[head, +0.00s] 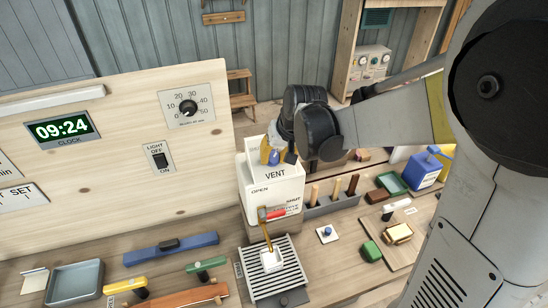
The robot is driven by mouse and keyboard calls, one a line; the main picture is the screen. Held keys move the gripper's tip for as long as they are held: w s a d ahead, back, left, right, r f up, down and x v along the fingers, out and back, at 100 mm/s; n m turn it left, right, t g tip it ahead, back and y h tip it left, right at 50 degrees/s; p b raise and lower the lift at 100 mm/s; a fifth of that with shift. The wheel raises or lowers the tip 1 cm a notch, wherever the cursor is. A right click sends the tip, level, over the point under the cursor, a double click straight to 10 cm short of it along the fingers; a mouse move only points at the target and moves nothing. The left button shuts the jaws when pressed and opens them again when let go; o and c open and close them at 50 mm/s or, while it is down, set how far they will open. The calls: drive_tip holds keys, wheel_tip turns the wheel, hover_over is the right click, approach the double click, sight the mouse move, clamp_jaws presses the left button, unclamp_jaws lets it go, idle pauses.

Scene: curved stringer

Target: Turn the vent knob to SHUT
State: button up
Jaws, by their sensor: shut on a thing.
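The white vent box (258,203) stands on the bench in front of the wooden panel. Its front reads VENT, with OPEN at the left and SHUT at the lower right. My gripper (277,156) reaches in from the right at the top of this box, above the word VENT. It is shut, with small yellow and blue parts showing at its tip.
A slatted grille (285,289) with a white block (265,259) lies in front of the box. A grey rack (333,204) with wooden handles stands close at the right. A dial (188,107) and light switch (159,158) are on the panel. A blue container (424,171) is farther right.

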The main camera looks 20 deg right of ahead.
drive_tip(key=n+h+b, duration=0.1)
drive_tip(key=n, duration=0.2)
drive_tip(key=shift+f+h, duration=0.1)
drive_tip(key=shift+h, duration=0.2)
drive_tip(key=n+h+b, duration=0.1)
drive_tip(key=n, duration=0.3)
drive_tip(key=shift+h, duration=0.4)
drive_tip(key=n, duration=0.2)
drive_tip(key=n+h+b, duration=0.1)
drive_tip(key=n, duration=0.1)
drive_tip(key=shift+t+h+b, duration=0.3)
drive_tip(key=shift+t, duration=0.1)
drive_tip(key=shift+n+t+h+b, duration=0.55)
drive_tip(key=shift+n+b, duration=0.2)
drive_tip(key=shift+n, duration=1.35)
drive_tip(key=o, duration=1.2)
